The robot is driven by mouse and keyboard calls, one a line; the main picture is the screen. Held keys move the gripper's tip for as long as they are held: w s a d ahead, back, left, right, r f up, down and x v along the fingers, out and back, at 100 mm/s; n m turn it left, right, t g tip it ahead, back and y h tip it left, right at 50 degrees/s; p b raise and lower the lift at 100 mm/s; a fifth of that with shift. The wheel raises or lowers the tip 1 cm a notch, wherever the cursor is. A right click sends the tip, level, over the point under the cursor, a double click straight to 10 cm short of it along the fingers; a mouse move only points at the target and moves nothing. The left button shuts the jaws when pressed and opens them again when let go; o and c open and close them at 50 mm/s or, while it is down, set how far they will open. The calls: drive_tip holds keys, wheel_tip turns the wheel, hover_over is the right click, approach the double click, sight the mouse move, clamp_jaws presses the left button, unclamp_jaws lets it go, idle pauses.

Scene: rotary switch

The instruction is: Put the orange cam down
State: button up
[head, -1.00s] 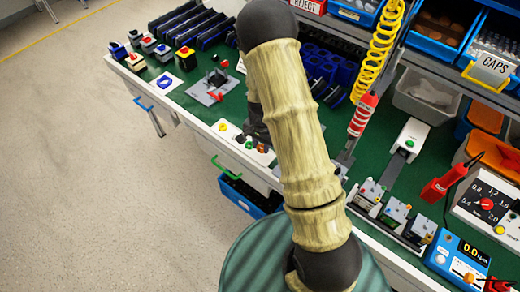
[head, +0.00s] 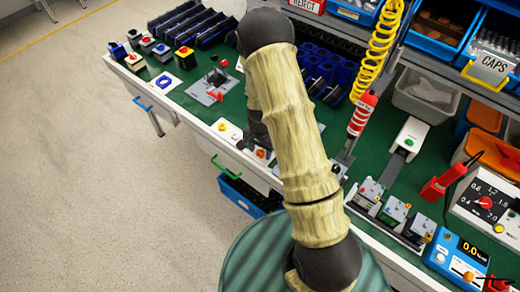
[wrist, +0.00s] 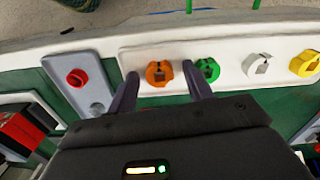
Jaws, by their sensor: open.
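The orange cam (wrist: 159,73) sits on a white strip tray (wrist: 226,56) in the wrist view, at the left end of a row. The green cam (wrist: 207,70) is just right of it. My gripper (wrist: 160,86) is open, with one finger on each side of the orange cam. The cam shows apart from the left finger; the right finger lies between the orange and green cams. I cannot tell how far the fingertips are above the tray. In the head view the orange cam (head: 260,153) shows beside my dark wrist, which hides the green cam.
A grey cam (wrist: 255,66) and a yellow cam (wrist: 303,63) sit further right on the tray. A grey plate with a red knob (wrist: 77,77) lies left of it. The bench's front edge (head: 190,119) is close by. Several small switches stand at the bench's far left.

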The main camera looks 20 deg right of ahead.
drive_tip(key=shift+r, duration=0.15)
wheel_tip(320, 180, up, 12)
drive_tip(key=shift+b, duration=0.35)
idle(0.6)
drive_tip(key=s+r+n+t, duration=0.2)
drive_tip(key=s+r+n, duration=0.7)
drive_tip(key=s, duration=0.5)
wheel_tip(320, 180, up, 2)
drive_tip(key=shift+s+r+t, duration=0.1)
drive_tip(key=shift+s+t, duration=0.05)
drive_tip(key=shift+t, duration=0.15)
